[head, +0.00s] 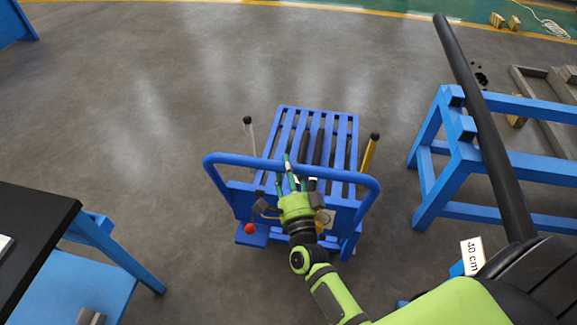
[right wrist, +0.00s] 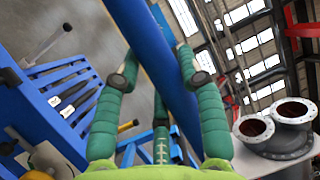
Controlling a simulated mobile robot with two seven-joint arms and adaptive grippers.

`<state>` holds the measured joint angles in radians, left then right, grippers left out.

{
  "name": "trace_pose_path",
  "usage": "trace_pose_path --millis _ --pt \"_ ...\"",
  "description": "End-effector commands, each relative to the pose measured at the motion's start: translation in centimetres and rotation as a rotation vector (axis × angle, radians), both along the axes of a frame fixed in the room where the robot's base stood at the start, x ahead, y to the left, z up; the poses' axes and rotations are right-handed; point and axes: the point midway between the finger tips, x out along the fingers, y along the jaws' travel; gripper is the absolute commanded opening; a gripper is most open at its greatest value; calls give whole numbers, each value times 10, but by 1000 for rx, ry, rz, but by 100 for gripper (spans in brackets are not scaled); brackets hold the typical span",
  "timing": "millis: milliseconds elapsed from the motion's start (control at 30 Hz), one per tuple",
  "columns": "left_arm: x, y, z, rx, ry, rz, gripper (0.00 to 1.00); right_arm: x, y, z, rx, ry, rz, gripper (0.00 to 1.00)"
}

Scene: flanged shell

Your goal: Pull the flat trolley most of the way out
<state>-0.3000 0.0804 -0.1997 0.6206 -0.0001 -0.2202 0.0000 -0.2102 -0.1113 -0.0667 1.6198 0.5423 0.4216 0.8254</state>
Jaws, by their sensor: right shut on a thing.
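The flat trolley (head: 341,145) is blue, with a slatted deck and a raised tubular handle, and stands on the floor in the middle of the head view. Its handle (head: 235,159) faces me. My right gripper (head: 288,178) is at the middle of this handle. In the right wrist view the handle bar (right wrist: 160,55) runs between the green fingers of the right gripper (right wrist: 155,75), which are shut around it. Long dark tools (head: 318,150) lie on the deck, partly hidden by the gripper. My left gripper is not in view.
A blue trestle (head: 432,170) with a long black bar (head: 482,110) stands close on the right. A blue bench with a black top (head: 35,225) is at the left. The floor behind and left of the trolley is clear. Grey flanged pipework (right wrist: 290,135) shows in the right wrist view.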

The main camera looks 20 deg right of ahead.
Motion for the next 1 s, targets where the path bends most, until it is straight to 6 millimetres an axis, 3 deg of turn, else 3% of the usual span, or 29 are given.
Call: trace_pose_path --millis 567,600,633,1000 --pt "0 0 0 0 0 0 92 -2 3 -1 4 2 2 0" --pt "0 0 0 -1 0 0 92 -2 2 -1 4 1 3 55" --pt "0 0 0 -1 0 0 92 -2 2 -1 4 1 3 64" --pt "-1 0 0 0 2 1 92 -4 2 0 0 0 0 64"
